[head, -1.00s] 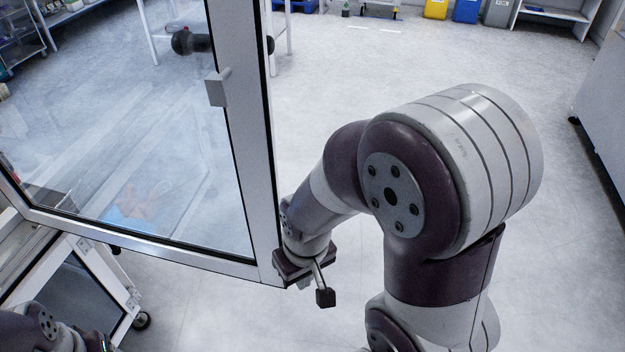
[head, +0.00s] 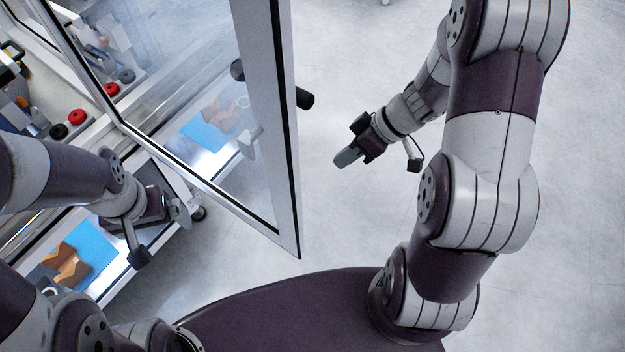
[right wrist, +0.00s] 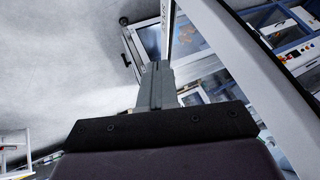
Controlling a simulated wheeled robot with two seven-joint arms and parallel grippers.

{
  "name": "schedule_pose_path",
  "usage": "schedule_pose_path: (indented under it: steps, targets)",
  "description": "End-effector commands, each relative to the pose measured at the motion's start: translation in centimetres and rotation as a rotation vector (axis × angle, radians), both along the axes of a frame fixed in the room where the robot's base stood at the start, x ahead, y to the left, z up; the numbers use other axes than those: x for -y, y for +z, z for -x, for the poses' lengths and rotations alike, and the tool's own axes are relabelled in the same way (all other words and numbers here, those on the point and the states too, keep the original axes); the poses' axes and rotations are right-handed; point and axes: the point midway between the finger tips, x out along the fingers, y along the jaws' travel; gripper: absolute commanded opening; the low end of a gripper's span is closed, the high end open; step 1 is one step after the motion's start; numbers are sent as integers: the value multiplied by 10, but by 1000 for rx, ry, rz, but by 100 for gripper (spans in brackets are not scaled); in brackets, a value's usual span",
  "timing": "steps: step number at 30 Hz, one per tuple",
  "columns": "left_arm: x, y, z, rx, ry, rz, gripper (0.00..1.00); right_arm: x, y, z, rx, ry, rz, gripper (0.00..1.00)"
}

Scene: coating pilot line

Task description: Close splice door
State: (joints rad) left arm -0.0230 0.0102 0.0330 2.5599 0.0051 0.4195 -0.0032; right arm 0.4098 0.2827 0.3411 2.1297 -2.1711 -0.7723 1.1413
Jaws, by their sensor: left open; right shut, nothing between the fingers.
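The splice door is a clear pane in a pale metal frame (head: 272,110), standing swung out in the head view.
Behind the door, the machine holds red and black round knobs (head: 112,89). A bench surface at lower left carries a blue mat (head: 92,243) with a brown piece (head: 68,266) on it. The floor (head: 560,180) to the right of the door is clear.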

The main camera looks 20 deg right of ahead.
Motion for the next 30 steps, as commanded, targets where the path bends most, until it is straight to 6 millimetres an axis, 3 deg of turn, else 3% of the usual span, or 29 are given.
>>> schedule_pose_path:
  steps: [1,5,20,30]
  targets:
    - [0,13,0,-1,0,0,100,2,10,12,-51,34,-18,0]
    - [0,14,0,-1,0,0,100,1,5,30,-123,84,-40,0]
    - [0,1,0,-1,0,0,100,-58,-76,31,-125,91,-38,0]
    - [0,7,0,-1,0,0,100,-87,-73,55,-120,89,-37,0]
